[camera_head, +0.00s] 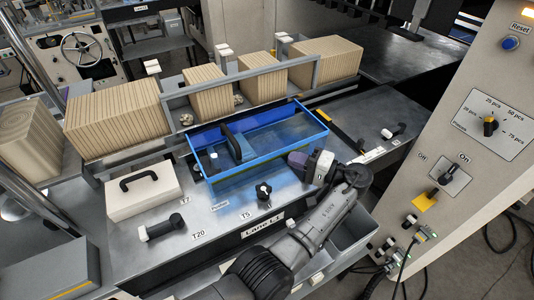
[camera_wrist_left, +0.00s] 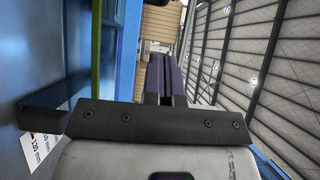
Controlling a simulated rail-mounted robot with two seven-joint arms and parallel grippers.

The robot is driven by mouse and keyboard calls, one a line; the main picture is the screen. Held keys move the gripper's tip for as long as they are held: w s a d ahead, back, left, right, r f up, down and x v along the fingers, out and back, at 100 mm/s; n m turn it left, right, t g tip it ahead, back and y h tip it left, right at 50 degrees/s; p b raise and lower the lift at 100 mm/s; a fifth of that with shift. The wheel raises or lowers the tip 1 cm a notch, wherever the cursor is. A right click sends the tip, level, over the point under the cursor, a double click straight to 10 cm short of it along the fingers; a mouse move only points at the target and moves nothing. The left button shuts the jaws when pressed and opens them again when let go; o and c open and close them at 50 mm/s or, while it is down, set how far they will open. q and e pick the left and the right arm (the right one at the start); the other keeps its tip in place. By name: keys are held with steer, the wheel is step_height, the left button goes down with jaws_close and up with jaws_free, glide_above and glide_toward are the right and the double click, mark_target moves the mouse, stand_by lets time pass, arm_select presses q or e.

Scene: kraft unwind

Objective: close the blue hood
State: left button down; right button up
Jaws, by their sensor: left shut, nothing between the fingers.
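The blue hood (camera_head: 270,169) is a clear-panelled box with a bright blue frame, in the middle of the lane table in the head view. A dark curved handle (camera_head: 229,141) shows within its outline at the left. I cannot tell for sure how far the hood stands open. My left gripper (camera_head: 308,162) is at the hood's front right corner, shut and empty; whether it touches the frame is unclear. In the left wrist view its purple-grey fingers (camera_wrist_left: 165,78) are together, with a blue surface (camera_wrist_left: 45,60) along the left. My right gripper is not in view.
Stacks of kraft sheets (camera_head: 118,118) stand behind a grey rail at the back. A white block with a black handle (camera_head: 142,190) and knobs (camera_head: 263,191) sit on the table (camera_head: 215,220). A control panel (camera_head: 480,120) stands at the right.

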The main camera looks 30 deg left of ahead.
mark_target(252, 159)
arm_select(q)
steer(key=a+p, duration=0.1)
steer(key=a, duration=0.2)
steer(key=s+a+p, duration=0.1)
steer(key=a, duration=0.3)
steer(key=a+p, duration=0.2)
steer(key=a, duration=0.2)
steer(key=shift+s+a, duration=0.1)
steer(key=shift+s, duration=0.3)
steer(key=shift+s+a+p, duration=0.35)
steer(key=shift+s+a, duration=0.25)
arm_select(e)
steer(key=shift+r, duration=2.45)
arm_select(q)
steer(key=shift+f, duration=0.1)
